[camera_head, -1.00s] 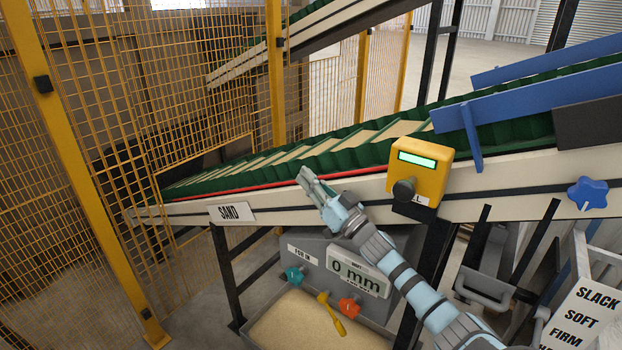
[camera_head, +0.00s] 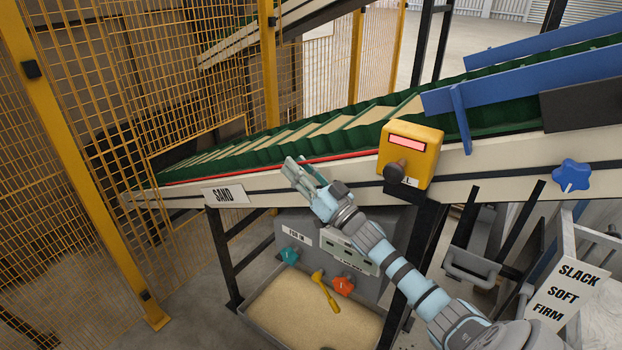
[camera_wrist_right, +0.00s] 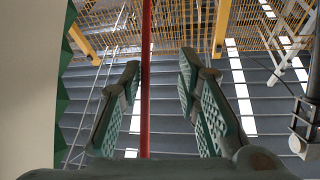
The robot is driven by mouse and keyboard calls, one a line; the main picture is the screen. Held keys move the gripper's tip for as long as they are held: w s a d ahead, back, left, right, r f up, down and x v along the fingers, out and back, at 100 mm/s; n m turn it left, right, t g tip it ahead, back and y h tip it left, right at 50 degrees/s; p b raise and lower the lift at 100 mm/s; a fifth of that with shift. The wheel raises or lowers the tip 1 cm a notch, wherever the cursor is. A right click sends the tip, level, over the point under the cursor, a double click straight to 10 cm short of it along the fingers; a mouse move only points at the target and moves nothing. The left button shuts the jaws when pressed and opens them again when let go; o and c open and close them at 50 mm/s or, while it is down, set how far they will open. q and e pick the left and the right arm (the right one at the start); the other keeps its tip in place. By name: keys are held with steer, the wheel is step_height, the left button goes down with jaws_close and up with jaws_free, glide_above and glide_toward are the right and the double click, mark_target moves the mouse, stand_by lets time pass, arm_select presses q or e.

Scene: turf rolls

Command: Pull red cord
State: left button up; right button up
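The red cord (camera_head: 235,173) runs along the upper edge of the conveyor's cream side rail, below the green belt. In the right wrist view the cord (camera_wrist_right: 146,60) passes lengthwise between the two fingers. My right gripper (camera_head: 291,167) is at the cord, left of the yellow box. Its fingers (camera_wrist_right: 160,85) are apart, with gaps on both sides of the cord and the left finger nearer to it. My left gripper is not in view.
A yellow box (camera_head: 424,160) with a dark knob and a red-lit window sits on the rail. A sand tray (camera_head: 262,331) stands below. Yellow mesh fencing (camera_head: 90,200) closes off the left. A blue star knob (camera_head: 571,175) is at right.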

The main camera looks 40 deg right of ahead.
steer(key=v, duration=1.1)
steer(key=shift+s, duration=0.1)
